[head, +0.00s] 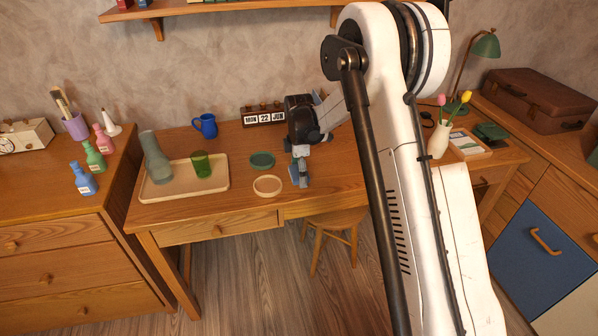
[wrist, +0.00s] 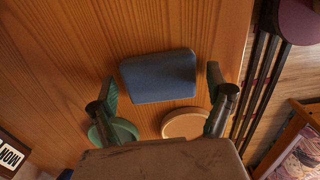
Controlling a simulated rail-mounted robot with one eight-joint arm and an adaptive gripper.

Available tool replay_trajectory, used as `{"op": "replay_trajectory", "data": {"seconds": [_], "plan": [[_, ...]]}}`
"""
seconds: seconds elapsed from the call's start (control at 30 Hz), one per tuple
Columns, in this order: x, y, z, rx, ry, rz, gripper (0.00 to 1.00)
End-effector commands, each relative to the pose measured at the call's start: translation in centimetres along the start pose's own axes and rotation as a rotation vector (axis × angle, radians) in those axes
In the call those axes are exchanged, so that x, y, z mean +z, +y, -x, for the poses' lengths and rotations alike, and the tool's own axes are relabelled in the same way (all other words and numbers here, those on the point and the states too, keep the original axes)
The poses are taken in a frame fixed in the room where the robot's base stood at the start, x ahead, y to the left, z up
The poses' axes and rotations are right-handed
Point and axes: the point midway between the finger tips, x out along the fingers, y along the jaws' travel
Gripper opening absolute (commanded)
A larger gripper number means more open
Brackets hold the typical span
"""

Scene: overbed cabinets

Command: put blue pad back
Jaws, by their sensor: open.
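The blue pad (wrist: 158,76) lies flat on the wooden desk in the wrist view, a dark blue rounded rectangle. My gripper (wrist: 161,80) is open, with one finger to each side of the pad in the picture. The fingers look apart from it and hold nothing; their height above the desk is hard to tell. In the head view my gripper (head: 301,168) points down over the desk's front middle, and the pad (head: 293,174) is partly hidden behind it.
A green dish (head: 262,160) and a cream round dish (head: 267,186) sit just left of my gripper. A tray (head: 212,182) with a vase and green cup stands further left. A calendar (head: 264,117) and blue mug (head: 205,125) are behind. The desk's front edge is close.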

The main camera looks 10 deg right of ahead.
Motion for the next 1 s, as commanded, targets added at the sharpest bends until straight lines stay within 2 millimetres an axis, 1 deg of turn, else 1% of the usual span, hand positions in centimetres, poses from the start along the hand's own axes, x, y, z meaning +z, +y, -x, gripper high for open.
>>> {"op": "replay_trajectory", "data": {"seconds": [0.17,0.23,0.37,0.5,0.7,0.8,1.0], "plan": [[0.0,0.0,0.4,0.0,0.0,0.0,0.85],[0.0,0.0,1.2,0.0,0.0,0.0,0.85],[0.0,0.0,3.4,0.0,0.0,0.0,0.85],[0.0,0.0,6.4,0.0,0.0,0.0,0.85],[0.0,0.0,10.0,0.0,0.0,0.0,0.85],[0.0,0.0,11.2,0.0,0.0,0.0,0.85],[0.0,-0.2,12.6,0.004,0.0,-0.009,0.85]]}}
